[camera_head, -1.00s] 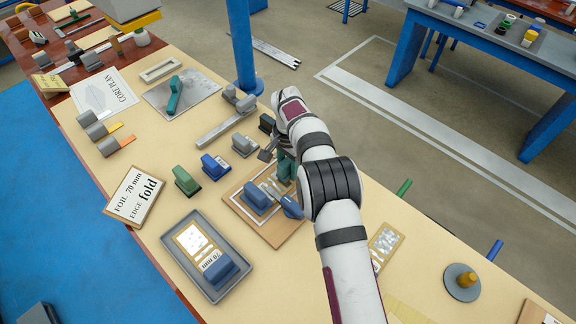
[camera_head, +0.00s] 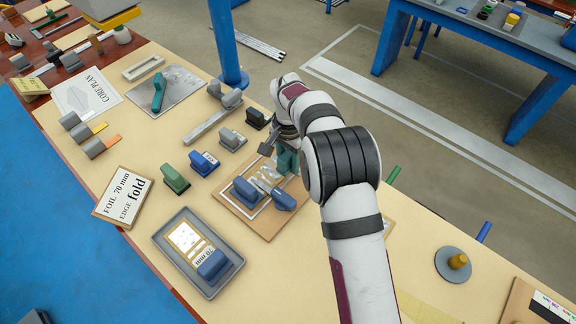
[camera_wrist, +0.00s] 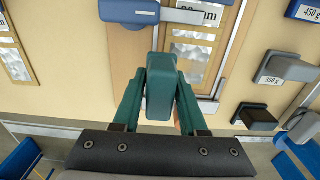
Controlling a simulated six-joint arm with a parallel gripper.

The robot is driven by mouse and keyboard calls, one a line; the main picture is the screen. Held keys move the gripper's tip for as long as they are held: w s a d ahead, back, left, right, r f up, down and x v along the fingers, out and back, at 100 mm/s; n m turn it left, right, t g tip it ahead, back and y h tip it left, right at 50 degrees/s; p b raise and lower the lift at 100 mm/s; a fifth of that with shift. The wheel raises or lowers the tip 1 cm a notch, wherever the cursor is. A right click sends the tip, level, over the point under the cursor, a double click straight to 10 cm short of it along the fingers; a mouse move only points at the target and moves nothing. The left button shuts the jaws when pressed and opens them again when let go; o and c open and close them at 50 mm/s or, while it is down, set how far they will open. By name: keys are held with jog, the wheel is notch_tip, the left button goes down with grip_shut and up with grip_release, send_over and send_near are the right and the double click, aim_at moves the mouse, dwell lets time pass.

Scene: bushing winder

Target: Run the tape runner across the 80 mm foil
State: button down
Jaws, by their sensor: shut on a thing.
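My gripper (camera_wrist: 158,118) is shut on a teal block-shaped tool (camera_wrist: 160,85), seemingly the tape runner. In the head view the teal tool (camera_head: 288,160) is at the far right edge of a wooden board (camera_head: 265,229). A shiny foil piece (camera_wrist: 197,64) lies on that board, just right of and beyond the tool in the wrist view. Two blue blocks (camera_head: 247,191) (camera_head: 285,201) sit on the board over the foil's near part. Its label ends in "mm"; the number is partly hidden. Whether the tool touches the foil cannot be told.
A grey tray (camera_head: 160,238) at the front holds another foil with a blue block. A "FOIL 70 mm EDGE fold" sign (camera_head: 123,196), green and blue blocks (camera_head: 174,179) and grey weights (camera_head: 232,140) stand nearby. A spindle disc (camera_head: 453,264) is at right.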

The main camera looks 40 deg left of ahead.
aim_at(289, 153)
jog(key=shift+r, duration=1.3)
jog(key=shift+r, duration=1.5)
jog(key=shift+w, duration=0.1)
